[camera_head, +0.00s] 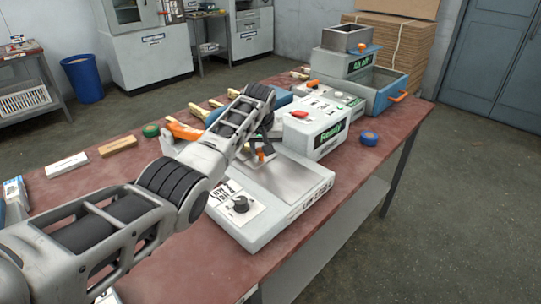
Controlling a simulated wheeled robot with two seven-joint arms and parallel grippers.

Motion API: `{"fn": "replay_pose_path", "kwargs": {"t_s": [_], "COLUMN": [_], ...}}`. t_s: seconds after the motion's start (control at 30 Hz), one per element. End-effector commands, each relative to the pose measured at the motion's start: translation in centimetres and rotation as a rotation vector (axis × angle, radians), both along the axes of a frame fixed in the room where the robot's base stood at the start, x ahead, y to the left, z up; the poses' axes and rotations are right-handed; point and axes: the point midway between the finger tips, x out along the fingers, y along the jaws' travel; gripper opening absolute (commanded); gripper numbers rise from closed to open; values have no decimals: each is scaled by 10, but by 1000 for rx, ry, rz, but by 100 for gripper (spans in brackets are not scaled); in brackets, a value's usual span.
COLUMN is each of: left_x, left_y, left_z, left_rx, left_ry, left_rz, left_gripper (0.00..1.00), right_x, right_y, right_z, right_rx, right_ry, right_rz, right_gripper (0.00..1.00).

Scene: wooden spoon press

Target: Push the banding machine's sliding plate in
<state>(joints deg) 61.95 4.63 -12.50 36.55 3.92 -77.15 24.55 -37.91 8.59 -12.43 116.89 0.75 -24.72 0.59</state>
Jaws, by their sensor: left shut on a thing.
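The banding machine (315,131) stands on the red-brown table, with a lit green "Ready" panel and a red button on top. In front of it is a white base with a bare metal plate (289,178) and a black knob (240,204). My left gripper (260,152) reaches down beside the machine, at the plate's far left end. Its fingers are close around a small orange handle (261,155), mostly hidden by my left arm. The handle appears to belong to the sliding plate, but its full shape is hidden. My right gripper is out of view.
A blue tape roll (369,138) lies right of the machine. Behind it are another machine and a blue bin with an orange handle (397,97). A green roll (151,130), wooden blocks (117,145) and several spoons lie along the table's left side.

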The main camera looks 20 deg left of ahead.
Motion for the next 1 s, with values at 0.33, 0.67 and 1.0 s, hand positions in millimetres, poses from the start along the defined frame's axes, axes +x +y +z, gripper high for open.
{"fn": "replay_pose_path", "kwargs": {"t_s": [0.33, 0.67, 1.0], "left_x": [4, 4, 2], "left_y": [13, 13, 10], "left_z": [2, 2, 6], "left_rx": [1, 3, -1], "left_ry": [-6, -9, -6], "left_rz": [1, 3, 0], "left_gripper": [0, 50, 50], "right_x": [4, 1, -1], "right_y": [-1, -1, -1], "right_z": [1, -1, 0], "right_rx": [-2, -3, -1], "right_ry": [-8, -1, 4], "right_rz": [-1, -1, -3], "right_gripper": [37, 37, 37]}}
